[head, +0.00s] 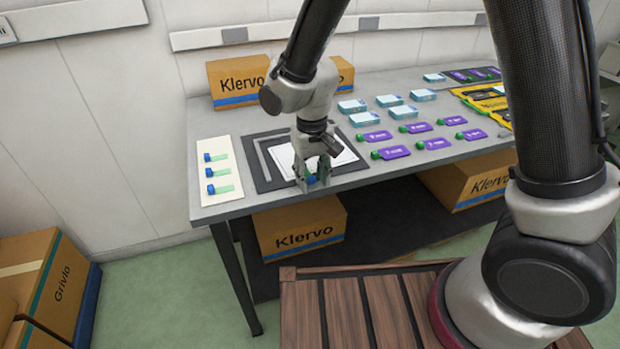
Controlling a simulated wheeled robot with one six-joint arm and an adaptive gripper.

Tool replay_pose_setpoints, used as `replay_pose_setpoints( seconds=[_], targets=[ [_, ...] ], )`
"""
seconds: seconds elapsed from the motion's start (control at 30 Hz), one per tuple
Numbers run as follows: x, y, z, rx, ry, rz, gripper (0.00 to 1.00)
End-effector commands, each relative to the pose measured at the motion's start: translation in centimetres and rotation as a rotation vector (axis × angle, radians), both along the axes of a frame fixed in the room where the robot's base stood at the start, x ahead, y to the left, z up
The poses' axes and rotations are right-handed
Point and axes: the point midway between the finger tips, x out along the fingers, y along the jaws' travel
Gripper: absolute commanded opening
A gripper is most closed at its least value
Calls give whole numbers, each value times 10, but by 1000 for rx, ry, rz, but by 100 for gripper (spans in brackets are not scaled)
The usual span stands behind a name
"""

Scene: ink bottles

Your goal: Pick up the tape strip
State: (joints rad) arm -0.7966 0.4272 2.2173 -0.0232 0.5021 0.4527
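Three green strips with blue ends, which look like the tape strips (226,172), lie in a column on a cream board (206,144) at the table's left end. My gripper (313,182) points down over the front of a dark mat (262,184) with a white sheet (343,156), right of the board and apart from the strips. Its two fingers stand apart, with a small blue and green thing (312,179) showing between them near the tips. I cannot tell what this thing is, or whether the fingers touch it.
Purple tags with green ends (391,153) and pale blue packs (364,119) stand in rows on the grey table (230,126), right of the mat. A Klervo box (240,82) stands at the back. Yellow and black items (490,104) lie at the right.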

Motion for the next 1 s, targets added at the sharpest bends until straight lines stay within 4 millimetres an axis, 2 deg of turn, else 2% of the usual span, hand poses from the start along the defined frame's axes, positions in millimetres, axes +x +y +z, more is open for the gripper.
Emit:
replay_pose_setpoints(
  seconds=[0.03,0.13,0.17,0.47,0.57,1.0],
  targets=[
    [0,0,0,0,0,0,27],
    [0,0,0,0,0,0,13],
    [0,0,0,0,0,0,11],
    [0,0,1,0,0,0,11],
    [0,0,6,1,-1,0,11],
    [0,1,88,3,-2,0,11]
  ],
)
